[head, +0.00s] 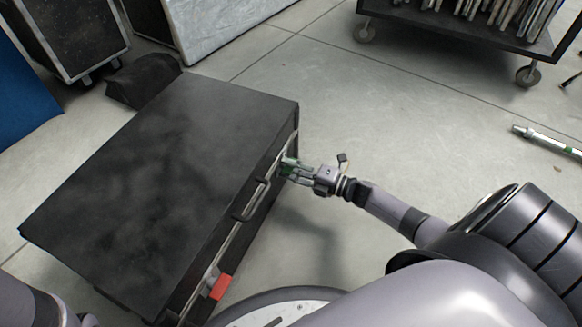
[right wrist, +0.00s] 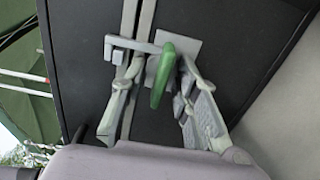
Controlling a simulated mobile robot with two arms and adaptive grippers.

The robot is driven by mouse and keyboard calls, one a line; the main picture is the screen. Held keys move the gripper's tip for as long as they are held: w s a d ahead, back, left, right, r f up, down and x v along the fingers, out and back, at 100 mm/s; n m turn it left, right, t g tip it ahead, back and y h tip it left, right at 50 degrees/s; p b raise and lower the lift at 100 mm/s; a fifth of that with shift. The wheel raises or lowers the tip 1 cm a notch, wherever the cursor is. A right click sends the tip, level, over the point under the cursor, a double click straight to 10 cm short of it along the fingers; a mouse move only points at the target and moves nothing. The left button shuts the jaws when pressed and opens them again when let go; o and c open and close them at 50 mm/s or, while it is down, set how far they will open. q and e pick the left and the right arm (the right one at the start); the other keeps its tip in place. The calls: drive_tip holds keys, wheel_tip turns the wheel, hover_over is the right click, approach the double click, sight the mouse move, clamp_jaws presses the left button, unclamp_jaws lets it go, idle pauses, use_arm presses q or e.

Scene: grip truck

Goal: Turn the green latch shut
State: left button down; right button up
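The green latch (right wrist: 162,76) is on the front side of a large black case (head: 170,160). In the right wrist view its green handle lies between the two fingers of my right gripper (right wrist: 163,95), with a pale metal plate and bar behind it. The fingers are spread on either side of the handle and do not look closed on it. In the head view my right gripper (head: 292,170) is at the far end of the case front and largely hides the latch. My left gripper is not in view.
A red latch (head: 219,287) is at the near end of the case front, with a carry handle (head: 250,200) between the latches. A wheeled cart (head: 460,25) stands at the back right. A metal pole (head: 545,139) lies on the open floor at right.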

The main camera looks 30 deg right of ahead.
drive_tip(key=v, duration=1.2)
drive_tip(key=shift+a, duration=0.1)
